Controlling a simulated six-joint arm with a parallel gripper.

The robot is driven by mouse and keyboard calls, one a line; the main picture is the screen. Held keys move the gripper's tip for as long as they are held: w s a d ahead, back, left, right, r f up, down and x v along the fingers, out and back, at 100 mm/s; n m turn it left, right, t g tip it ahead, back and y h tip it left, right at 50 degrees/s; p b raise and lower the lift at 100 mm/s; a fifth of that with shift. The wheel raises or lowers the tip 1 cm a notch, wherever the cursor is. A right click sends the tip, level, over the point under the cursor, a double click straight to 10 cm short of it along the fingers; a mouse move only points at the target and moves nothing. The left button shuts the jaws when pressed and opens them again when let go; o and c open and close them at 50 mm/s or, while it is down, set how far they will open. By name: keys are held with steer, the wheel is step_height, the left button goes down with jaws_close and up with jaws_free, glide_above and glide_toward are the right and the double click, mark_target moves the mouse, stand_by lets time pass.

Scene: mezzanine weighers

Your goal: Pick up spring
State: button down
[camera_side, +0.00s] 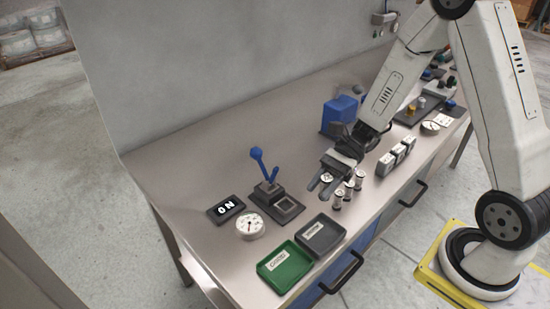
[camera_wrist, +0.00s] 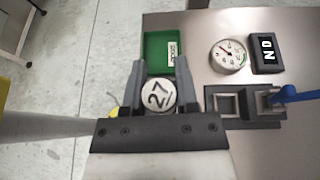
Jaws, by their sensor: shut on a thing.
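My gripper (camera_side: 325,184) is shut on a small spring (camera_side: 327,177) above the table, beside other small capped springs (camera_side: 348,188) standing in a row. In the wrist view my gripper (camera_wrist: 160,78) points toward the green tray. The held spring shows there as a round white cap marked 27 (camera_wrist: 159,95) between the two fingers. The body of the held spring is hidden under its cap in that view.
A green tray (camera_side: 272,278) and a grey tray (camera_side: 333,246) lie at the table's front edge. Grey blocks (camera_side: 397,158) and a blue box (camera_side: 338,113) are nearby.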

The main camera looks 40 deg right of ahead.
steer(key=shift+s+d+r, duration=0.1)
steer(key=shift+s+r, duration=0.15)
steer(key=shift+s, duration=0.35)
steer(key=shift+s+d+r, duration=0.1)
steer(key=shift+s+r, duration=0.2)
steer(key=shift+s, duration=0.25)
steer(key=shift+s+r, duration=0.25)
steer(key=shift+s, duration=0.35)
